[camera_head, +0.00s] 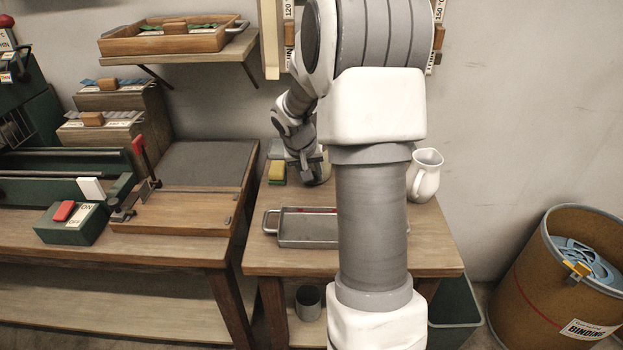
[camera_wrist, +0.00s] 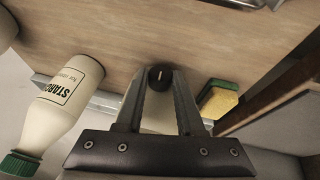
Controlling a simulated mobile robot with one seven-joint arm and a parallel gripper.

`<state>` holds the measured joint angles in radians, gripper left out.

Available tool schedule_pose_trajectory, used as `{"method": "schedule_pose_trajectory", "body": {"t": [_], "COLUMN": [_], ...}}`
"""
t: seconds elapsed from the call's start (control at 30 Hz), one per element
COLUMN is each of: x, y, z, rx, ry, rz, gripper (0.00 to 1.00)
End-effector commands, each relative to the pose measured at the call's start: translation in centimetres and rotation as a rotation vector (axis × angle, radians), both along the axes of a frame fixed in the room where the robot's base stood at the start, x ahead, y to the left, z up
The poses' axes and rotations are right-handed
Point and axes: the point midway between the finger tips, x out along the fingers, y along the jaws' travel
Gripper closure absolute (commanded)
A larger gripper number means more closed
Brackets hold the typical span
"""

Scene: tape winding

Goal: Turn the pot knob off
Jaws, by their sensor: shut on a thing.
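The pot knob (camera_wrist: 160,76) is small, round and black with a pale mark that runs roughly up and down in the wrist view. My gripper (camera_wrist: 160,88) has its two fingers on either side of the knob and is shut on it. A pale pot body (camera_wrist: 158,115) shows partly between the fingers; the rest is hidden by the gripper. In the head view my gripper (camera_head: 312,168) reaches down at the back of the right table, by the wall, and the knob is hidden there.
A starch bottle (camera_wrist: 65,92) with a green cap stands close left of my gripper in the wrist view. A yellow sponge (camera_wrist: 220,100) is close on the right. In the head view a metal tray (camera_head: 305,241) lies in front, and a white pitcher (camera_head: 425,177) stands right.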

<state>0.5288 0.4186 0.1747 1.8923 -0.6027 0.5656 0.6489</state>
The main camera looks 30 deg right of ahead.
Motion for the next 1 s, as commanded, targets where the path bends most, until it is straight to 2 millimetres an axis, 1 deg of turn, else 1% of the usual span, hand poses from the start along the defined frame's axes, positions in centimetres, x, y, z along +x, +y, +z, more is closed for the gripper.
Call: {"method": "schedule_pose_trajectory", "body": {"t": [0.17,0.2,0.27,0.3,0.37,0.63,0.77,0.87,1.0], "x": [0.0,0.0,0.0,0.0,0.0,0.0,-0.2,-0.4,-1.1], "y": [0.0,0.0,0.0,0.0,0.0,0.0,0.2,0.8,1.8], "z": [0.0,0.0,0.0,0.0,0.0,0.1,0.9,2.4,5.4], "rx": [0.001,0.0,0.0,0.0,0.001,0.001,0.0,0.0,-0.002], "ry": [0.002,0.001,0.001,0.001,0.001,0.0,0.0,-0.002,-0.005], "rz": [0.001,0.001,0.001,0.001,0.0,0.0,0.0,0.0,0.0], "gripper": [1.0,0.61,0.51,0.44,0.33,0.33,0.33,0.33,0.33]}}
